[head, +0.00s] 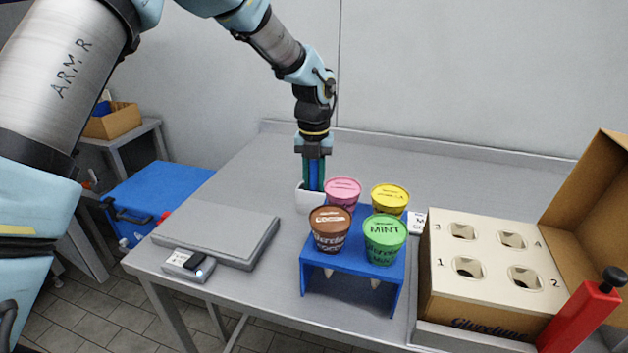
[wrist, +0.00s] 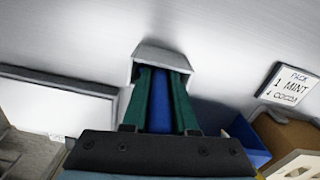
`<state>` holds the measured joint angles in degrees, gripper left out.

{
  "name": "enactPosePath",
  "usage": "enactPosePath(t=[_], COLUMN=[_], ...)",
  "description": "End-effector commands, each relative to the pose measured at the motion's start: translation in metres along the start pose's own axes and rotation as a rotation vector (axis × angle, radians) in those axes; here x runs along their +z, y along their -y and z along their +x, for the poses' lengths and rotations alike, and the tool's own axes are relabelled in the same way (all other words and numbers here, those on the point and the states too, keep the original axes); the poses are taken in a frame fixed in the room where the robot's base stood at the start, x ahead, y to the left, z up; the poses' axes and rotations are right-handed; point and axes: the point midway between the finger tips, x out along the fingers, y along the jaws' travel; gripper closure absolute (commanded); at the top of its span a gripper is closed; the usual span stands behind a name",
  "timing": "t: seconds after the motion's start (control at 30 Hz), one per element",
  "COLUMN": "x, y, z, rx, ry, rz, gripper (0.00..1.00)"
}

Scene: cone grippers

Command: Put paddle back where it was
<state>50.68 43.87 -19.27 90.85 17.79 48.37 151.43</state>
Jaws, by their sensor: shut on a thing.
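My gripper (head: 313,172) points down behind the blue cone stand, its green fingers shut on the blue paddle (wrist: 161,100). In the head view the paddle shows as a blue strip between the fingers. Its lower end is inside a small white holder (head: 304,200) on the table. In the wrist view the holder's rim (wrist: 163,59) surrounds the paddle and fingertips. I cannot tell whether the paddle touches the holder's bottom.
The blue stand (head: 352,268) holds cocoa, mint, pink and yellow cones close in front of the holder. A grey scale (head: 218,232) lies left. The table behind is clear.

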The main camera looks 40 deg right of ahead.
Motion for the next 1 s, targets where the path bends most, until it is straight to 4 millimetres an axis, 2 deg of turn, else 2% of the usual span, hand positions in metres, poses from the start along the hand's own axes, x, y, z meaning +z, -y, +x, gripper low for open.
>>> enactPosePath(t=[0.1, 0.13, 0.43, 0.67, 0.77, 1.0], x=[0.0, 0.0, 0.0, 0.0, 0.001, 0.001], y=[0.0, 0.0, 0.0, 0.0, -0.001, -0.001], z=[0.003, 0.003, 0.003, 0.001, -0.006, -0.049], rx=[0.0, 0.0, 0.0, 0.001, 0.001, -0.001], ry=[0.0, 0.0, 0.0, 0.0, 0.001, 0.005], rz=[0.0, 0.0, 0.0, 0.0, -0.001, -0.001], gripper=[1.0, 0.72, 0.39, 0.38, 0.38, 0.38])
